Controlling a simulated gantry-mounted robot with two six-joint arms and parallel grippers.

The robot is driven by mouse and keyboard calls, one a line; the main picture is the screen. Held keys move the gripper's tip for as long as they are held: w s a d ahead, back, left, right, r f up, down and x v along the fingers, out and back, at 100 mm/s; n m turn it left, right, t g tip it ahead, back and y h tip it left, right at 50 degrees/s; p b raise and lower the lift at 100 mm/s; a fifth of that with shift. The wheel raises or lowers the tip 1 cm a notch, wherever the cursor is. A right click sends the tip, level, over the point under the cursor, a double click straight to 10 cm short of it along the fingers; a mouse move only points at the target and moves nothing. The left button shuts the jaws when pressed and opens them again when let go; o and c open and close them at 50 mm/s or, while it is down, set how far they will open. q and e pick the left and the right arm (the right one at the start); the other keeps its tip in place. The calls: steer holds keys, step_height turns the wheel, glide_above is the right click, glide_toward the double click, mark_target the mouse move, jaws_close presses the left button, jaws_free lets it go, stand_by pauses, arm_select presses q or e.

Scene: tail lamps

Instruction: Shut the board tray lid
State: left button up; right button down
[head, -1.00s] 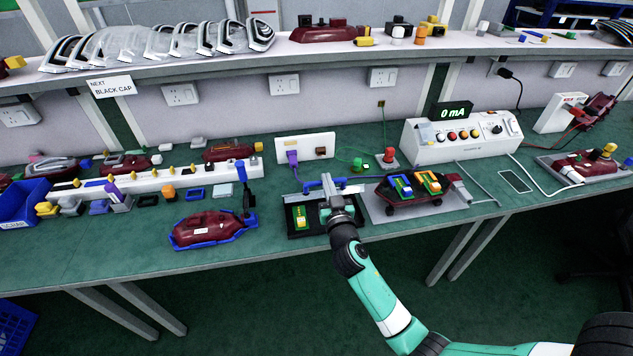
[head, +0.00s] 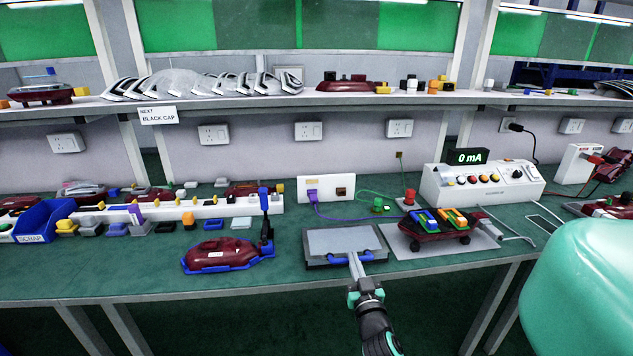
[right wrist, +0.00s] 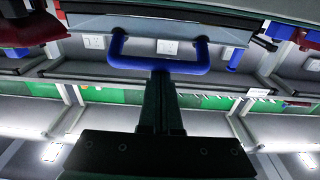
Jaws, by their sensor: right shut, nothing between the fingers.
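The board tray (head: 318,263) lies on the green bench, its dark rim showing at the front. Its grey lid (head: 338,240) is down over it and looks flat or nearly so; the board inside is hidden. A blue handle (head: 340,259) runs along the lid's front edge. My right gripper (head: 354,258) is shut and empty, its fingertips at the handle's front. In the right wrist view the shut fingertips (right wrist: 161,78) are close to the middle of the blue handle (right wrist: 135,64); I cannot tell if they touch. My left gripper is not in view.
A dark red lamp with blue trim (head: 222,253) lies left of the tray. A red lamp assembly with blue and orange parts (head: 425,235) stands close on the right, on a grey plate. A white socket box (head: 326,188) stands behind. The bench's front edge is just before the tray.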

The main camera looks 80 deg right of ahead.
steer(key=shift+s+d+r, duration=0.1)
steer(key=shift+d, duration=0.05)
step_height(320, 180, up, 5)
steer(key=p, duration=0.4)
steer(key=s+a+f+b, duration=0.2)
steer(key=a+f+b, duration=0.4)
steer(key=a+f, duration=0.1)
steer(key=shift+f, duration=0.9)
steer(key=shift+w+a, duration=0.1)
